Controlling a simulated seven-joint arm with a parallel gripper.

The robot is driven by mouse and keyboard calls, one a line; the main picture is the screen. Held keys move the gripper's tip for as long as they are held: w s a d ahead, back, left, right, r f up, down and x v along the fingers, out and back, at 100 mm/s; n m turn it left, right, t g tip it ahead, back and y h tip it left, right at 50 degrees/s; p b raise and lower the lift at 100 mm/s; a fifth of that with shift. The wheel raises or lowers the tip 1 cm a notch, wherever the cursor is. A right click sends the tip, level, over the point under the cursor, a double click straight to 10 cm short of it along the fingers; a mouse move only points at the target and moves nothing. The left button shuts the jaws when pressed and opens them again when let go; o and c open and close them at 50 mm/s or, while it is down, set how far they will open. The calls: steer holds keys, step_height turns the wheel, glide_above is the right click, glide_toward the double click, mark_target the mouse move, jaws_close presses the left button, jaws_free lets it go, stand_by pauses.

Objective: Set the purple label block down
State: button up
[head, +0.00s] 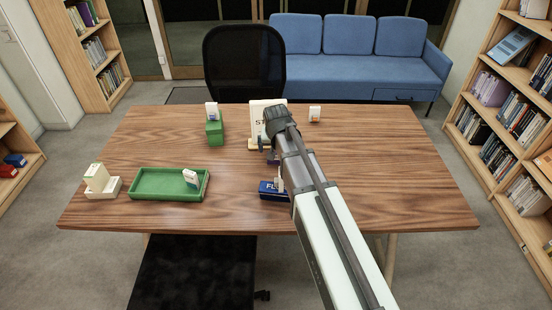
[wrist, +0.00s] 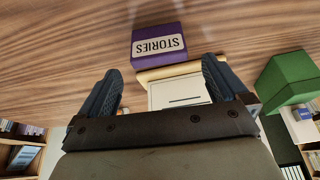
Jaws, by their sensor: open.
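The purple label block (wrist: 158,45), lettered "STORIES", rests on the wooden table in the wrist view, its label upside down there. In the head view only a small dark purple patch of it (head: 273,160) shows beside my arm; the rest is hidden. My gripper (wrist: 160,65) is open, one finger toward each side of the picture, with the block just beyond the fingertips and nothing gripped. In the head view my gripper is mostly hidden behind my wrist. A cream board (head: 257,112) lettered "ST…" stands on a tan base beside the block.
A navy block (head: 268,190) lettered "FL…" sits near the front, under my arm. A green tray (head: 140,196) holds a card. A white stand (head: 112,188) is farther left.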

mark_target(276, 158)
steer(key=shift+s+f+x, duration=0.1)
steer(key=shift+s+x, duration=0.05)
steer(key=shift+x, duration=0.75)
steer(key=shift+s+f+x, duration=0.1)
steer(key=shift+s+x, duration=0.05)
steer(key=shift+x, duration=0.7)
steer(key=shift+s+x, duration=0.2)
steer(key=shift+x, duration=0.7)
steer(key=shift+c, duration=0.5)
steer(key=c, duration=1)
